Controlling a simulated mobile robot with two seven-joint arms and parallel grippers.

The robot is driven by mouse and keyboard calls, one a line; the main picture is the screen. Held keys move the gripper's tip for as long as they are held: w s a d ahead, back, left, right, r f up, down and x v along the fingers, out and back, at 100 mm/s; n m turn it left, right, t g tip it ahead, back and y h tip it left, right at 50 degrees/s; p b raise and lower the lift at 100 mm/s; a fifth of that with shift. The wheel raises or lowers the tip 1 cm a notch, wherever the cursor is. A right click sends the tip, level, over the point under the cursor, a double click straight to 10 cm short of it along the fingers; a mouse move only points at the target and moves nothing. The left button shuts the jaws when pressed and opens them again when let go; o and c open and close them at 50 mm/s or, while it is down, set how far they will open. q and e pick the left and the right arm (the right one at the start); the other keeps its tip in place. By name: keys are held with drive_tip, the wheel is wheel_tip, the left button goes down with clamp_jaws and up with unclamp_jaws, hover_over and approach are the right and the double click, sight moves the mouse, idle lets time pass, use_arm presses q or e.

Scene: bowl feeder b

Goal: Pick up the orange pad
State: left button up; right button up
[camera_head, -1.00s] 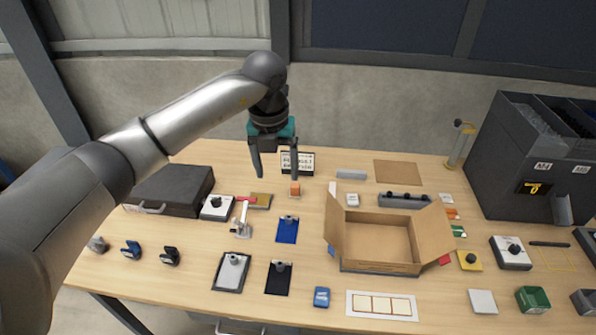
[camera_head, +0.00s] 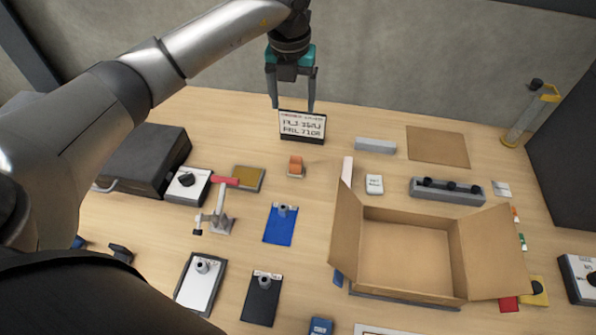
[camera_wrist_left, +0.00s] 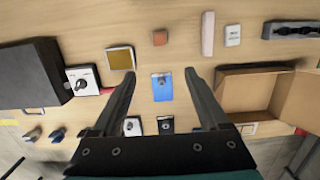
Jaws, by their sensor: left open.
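The best match for the orange pad is a small orange block (camera_head: 296,163) on a small pale base, on the table in front of the sign. It also shows at the top middle of the left wrist view (camera_wrist_left: 160,37). My left gripper (camera_head: 292,108) is open and empty, fingers pointing down; in the head view it appears just beyond the block, its right fingertip by the sign. In the wrist view its open fingers (camera_wrist_left: 160,75) flank a blue clipboard (camera_wrist_left: 162,88), below the block in the picture. My right gripper is not in view.
A lettered sign (camera_head: 302,126) stands behind the block. A red-handled clamp (camera_head: 218,209) and a mustard pad (camera_head: 248,179) are to its left. The blue clipboard (camera_head: 281,224) lies in front. An open cardboard box (camera_head: 405,252) is at right. Some bare tabletop surrounds the block.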

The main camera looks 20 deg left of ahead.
use_arm(q)
drive_tip(key=b, duration=0.6)
hover_over(296, 160)
drive_tip(key=s, duration=0.2)
wheel_tip(296, 160, down, 7)
drive_tip(key=f, duration=0.3)
drive_tip(key=f+b, duration=0.1)
drive_tip(key=f, duration=0.3)
drive_tip(key=w+f, duration=0.1)
drive_tip(key=f, duration=0.3)
drive_tip(key=shift+d+b, duration=0.15)
drive_tip(key=shift+b, duration=0.2)
drive_tip(key=shift+w+a+f+b, duration=0.1)
drive_tip(key=shift+w+f+b, duration=0.1)
drive_tip(key=shift+f, duration=0.65)
drive_tip(key=shift+w+a+f+b, duration=0.1)
drive_tip(key=shift+w+f+b, duration=0.05)
drive_tip(key=shift+f, duration=0.75)
drive_tip(key=shift+w+f+b, duration=0.2)
drive_tip(key=shift+f, duration=0.65)
clamp_jaws()
